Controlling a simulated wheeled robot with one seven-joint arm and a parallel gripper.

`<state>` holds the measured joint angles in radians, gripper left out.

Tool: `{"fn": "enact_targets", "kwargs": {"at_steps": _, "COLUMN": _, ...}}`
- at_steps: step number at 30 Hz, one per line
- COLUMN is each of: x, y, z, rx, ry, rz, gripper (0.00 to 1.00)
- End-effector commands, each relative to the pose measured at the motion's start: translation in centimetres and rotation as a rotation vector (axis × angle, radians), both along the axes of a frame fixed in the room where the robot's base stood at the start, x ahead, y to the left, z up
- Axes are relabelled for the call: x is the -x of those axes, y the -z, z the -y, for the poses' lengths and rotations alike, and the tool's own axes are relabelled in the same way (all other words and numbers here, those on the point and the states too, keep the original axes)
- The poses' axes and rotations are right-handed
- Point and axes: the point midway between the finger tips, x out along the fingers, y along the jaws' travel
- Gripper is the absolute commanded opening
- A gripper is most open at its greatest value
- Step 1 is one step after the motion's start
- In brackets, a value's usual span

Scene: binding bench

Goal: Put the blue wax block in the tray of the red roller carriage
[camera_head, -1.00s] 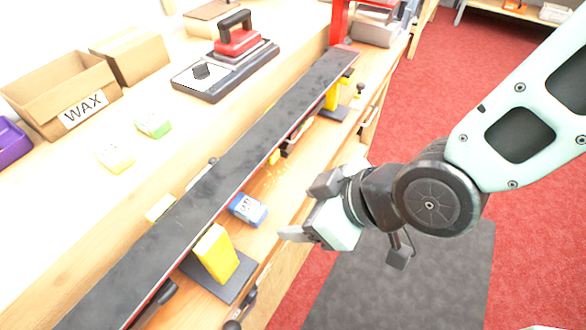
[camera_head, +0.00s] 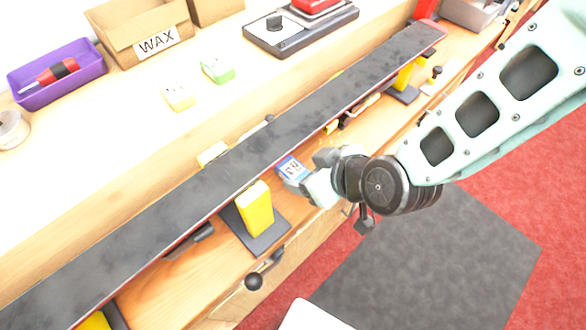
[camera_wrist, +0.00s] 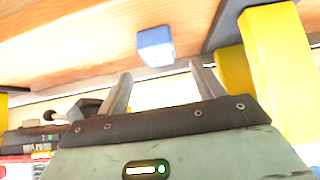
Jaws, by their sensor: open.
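The blue wax block (camera_head: 290,167), with a white label, lies on the wooden bench beside the near edge of the long dark board. My gripper (camera_head: 307,172) is open and close to the block on its right side, partly overlapping it in the head view. In the wrist view the block (camera_wrist: 155,46) sits ahead of and between the open fingertips (camera_wrist: 160,73), with nothing between the fingers. The red roller carriage (camera_head: 317,5) is at the top edge, cut off, on a dark base (camera_head: 300,42) with a pale plate and black knob. Its tray cannot be clearly made out.
The long dark board (camera_head: 180,205) runs diagonally above the bench on yellow supports (camera_head: 256,208), close to my gripper. Yellow (camera_head: 179,97) and green (camera_head: 218,70) wax blocks, a WAX box (camera_head: 140,30) and a purple bin (camera_head: 58,80) stand behind it.

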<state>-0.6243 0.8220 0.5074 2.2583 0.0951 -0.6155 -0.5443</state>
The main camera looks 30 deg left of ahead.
Motion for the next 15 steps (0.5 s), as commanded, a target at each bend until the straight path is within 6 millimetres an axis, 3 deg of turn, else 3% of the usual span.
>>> {"fn": "enact_targets", "kwargs": {"at_steps": 15, "x": -1.1, "y": 3.6, "z": -3.5, "rx": 0.0, "ry": 0.001, "rz": -0.001, "gripper": 0.67}}
